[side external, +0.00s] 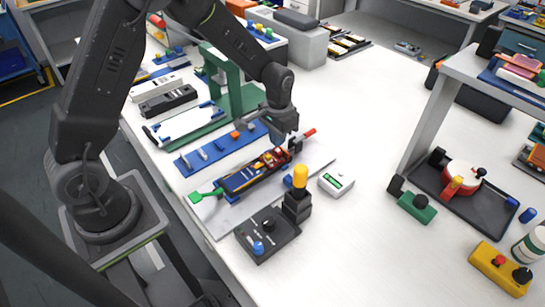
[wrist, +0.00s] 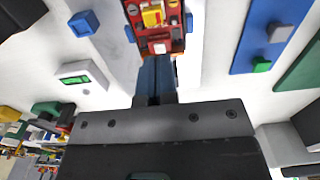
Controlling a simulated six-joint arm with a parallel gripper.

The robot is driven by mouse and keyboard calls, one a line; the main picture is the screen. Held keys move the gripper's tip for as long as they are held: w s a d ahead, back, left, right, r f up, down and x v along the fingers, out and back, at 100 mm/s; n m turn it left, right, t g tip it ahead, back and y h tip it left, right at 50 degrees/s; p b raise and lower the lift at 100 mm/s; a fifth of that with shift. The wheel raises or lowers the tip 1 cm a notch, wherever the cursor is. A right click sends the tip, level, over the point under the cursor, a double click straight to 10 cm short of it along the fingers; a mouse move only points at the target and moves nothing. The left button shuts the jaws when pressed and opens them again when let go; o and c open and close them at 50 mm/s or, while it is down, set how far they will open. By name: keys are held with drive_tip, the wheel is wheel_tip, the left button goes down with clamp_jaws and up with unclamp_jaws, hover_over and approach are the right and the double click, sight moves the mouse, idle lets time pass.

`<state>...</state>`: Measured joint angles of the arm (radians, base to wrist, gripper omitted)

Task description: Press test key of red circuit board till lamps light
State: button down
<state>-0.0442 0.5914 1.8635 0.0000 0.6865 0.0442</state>
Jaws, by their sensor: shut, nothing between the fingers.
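The red circuit board (side external: 270,160) sits at the upper right end of a long dark fixture on a pale grey plate in the side view. It carries yellow parts and small light parts. In the wrist view the red board (wrist: 145,38) is at the top centre, with a yellow block and a pale square part edged in orange near its lower end. My gripper (side external: 292,147) is low at the board's right end. In the wrist view my gripper (wrist: 155,62) is shut and empty, its tips just below the pale part. Contact cannot be told, nor whether any lamp is lit.
A white meter with a green display (side external: 336,183) lies right of the plate. A blue strip (side external: 222,146) and a green press frame (side external: 222,85) stand behind. The table's middle right is clear.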

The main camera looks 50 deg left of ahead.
drive_tip(key=shift+f, duration=1.2)
idle(0.5)
drive_tip(key=shift+r, duration=3.05)
drive_tip(key=shift+r, duration=0.2)
drive_tip(key=s+d+r+t, duration=0.1)
drive_tip(key=s+r, duration=0.4)
drive_tip(key=r, duration=0.2)
drive_tip(key=s+r+t, duration=0.2)
drive_tip(key=s+r, duration=0.3)
drive_tip(key=r, duration=0.2)
drive_tip(key=s+r+t, duration=0.2)
drive_tip(key=s+r, duration=0.2)
drive_tip(key=s, duration=0.8)
drive_tip(key=shift+s+d+r+t, duration=0.15)
drive_tip(key=shift+s+d+t, duration=0.15)
drive_tip(key=shift+d, duration=0.15)
